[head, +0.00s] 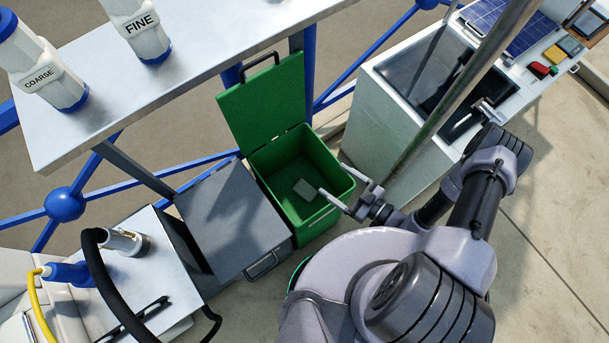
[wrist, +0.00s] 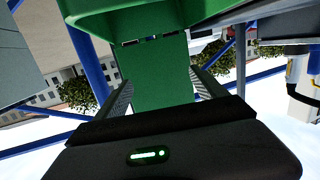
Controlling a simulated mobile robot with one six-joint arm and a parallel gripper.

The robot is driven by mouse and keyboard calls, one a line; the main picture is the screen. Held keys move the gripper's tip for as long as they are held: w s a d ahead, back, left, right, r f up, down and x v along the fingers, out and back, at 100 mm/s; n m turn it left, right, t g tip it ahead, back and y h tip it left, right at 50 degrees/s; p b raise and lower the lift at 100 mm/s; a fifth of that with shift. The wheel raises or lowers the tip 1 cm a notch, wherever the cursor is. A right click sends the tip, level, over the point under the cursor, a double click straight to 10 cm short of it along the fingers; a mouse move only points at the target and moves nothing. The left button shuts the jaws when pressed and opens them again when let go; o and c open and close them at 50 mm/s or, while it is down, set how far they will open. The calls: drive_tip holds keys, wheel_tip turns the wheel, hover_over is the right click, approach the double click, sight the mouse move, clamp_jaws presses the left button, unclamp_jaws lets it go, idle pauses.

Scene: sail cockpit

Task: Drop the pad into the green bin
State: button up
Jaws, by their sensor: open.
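The pad (head: 304,188) is a small grey rectangle inside the green bin (head: 338,183), and looks to lie on its floor. The bin's hinged lid (head: 262,98) stands open at the back. My gripper (head: 333,180) is at the bin's right side in the head view, with its fingers apart and nothing between them. In the wrist view, the open fingers (wrist: 160,88) show with green bin surfaces (wrist: 160,60) beyond them. The pad is not visible in the wrist view.
A grey box (head: 230,215) with a handle stands left of the bin. A white table with winch-like cylinders (head: 130,85) is above left. A white cabinet (head: 385,110) and a slanted metal pole (head: 455,95) stand to the right. Open floor (head: 555,200) lies at right.

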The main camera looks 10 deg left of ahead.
drive_tip(key=v, duration=0.5)
drive_tip(key=shift+d, duration=0.15)
